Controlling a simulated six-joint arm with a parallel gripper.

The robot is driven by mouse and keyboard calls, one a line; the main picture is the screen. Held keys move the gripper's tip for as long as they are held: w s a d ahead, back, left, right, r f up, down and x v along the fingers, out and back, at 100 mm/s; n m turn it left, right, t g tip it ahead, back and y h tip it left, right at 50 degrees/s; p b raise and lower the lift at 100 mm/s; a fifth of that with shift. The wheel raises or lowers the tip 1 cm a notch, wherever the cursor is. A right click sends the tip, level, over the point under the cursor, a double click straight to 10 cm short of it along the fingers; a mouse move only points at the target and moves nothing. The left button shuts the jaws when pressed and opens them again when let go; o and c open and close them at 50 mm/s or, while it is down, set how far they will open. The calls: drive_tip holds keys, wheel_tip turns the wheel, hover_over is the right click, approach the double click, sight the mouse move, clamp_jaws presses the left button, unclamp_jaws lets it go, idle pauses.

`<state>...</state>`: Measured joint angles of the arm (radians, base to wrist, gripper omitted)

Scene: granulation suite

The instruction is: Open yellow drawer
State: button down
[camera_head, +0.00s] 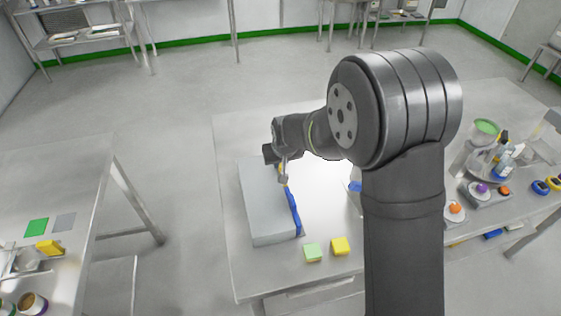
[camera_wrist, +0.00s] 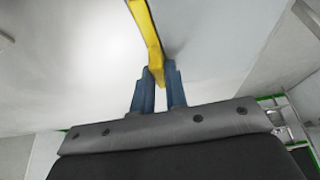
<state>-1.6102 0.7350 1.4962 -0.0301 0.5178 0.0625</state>
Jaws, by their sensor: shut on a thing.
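A grey drawer box (camera_head: 268,215) stands on the metal table, with coloured drawer parts along its right side. The yellow drawer's handle (camera_wrist: 148,32) is a yellow bar in the wrist view; only a small bit of yellow shows by my gripper in the head view. My gripper (camera_wrist: 159,78) is shut on the end of this yellow handle, with one blue finger on each side. In the head view my gripper (camera_head: 284,178) is at the box's right side, towards its far end. A blue drawer part (camera_head: 294,212) is nearer the camera. How far the yellow drawer is out cannot be told.
Bottles (camera_head: 503,165) and small instruments (camera_head: 482,192) stand at the table's right. A bright white surface lies right of the box. My arm hides the table's middle.

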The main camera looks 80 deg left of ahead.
drive_tip(key=w, duration=0.9)
drive_tip(key=shift+s, duration=0.1)
drive_tip(key=c, duration=1.4)
unclamp_jaws()
drive_tip(key=shift+c, duration=0.2)
drive_tip(key=v, duration=1.7)
drive_tip(key=shift+d+r, duration=0.15)
drive_tip(key=shift+r, duration=0.05)
